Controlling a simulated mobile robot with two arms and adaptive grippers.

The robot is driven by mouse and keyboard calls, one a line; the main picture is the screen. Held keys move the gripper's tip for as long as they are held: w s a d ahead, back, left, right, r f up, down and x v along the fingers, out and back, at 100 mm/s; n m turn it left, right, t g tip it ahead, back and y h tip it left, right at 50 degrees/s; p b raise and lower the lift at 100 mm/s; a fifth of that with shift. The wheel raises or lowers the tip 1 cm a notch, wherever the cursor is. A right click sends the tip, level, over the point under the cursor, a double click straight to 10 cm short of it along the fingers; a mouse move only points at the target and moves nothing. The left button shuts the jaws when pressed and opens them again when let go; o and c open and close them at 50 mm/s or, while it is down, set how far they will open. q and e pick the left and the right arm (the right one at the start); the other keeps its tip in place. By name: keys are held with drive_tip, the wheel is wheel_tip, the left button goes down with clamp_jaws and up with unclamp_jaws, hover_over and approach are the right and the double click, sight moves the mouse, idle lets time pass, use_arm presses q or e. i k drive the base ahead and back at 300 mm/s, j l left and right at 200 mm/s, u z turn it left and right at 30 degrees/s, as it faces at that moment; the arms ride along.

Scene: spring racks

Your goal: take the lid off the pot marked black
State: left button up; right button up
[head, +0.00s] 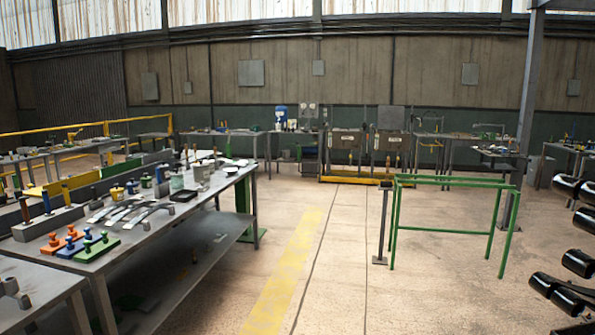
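No pot marked black can be made out; any markings are too small to read from here. Several small pots or jars stand toward the far half of the long grey workbench (150,235) at left. I cannot tell which have lids. Neither of my grippers shows in the head view.
Orange, blue and green knobbed blocks (97,246) sit at the bench's near end. A green frame (455,182) stands on the floor at right, beside a thin dark post (382,225). Black cylindrical parts (565,292) crowd the right edge. The central floor is clear.

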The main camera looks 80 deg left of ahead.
sight(201, 164)
drive_tip(key=u, duration=3.4)
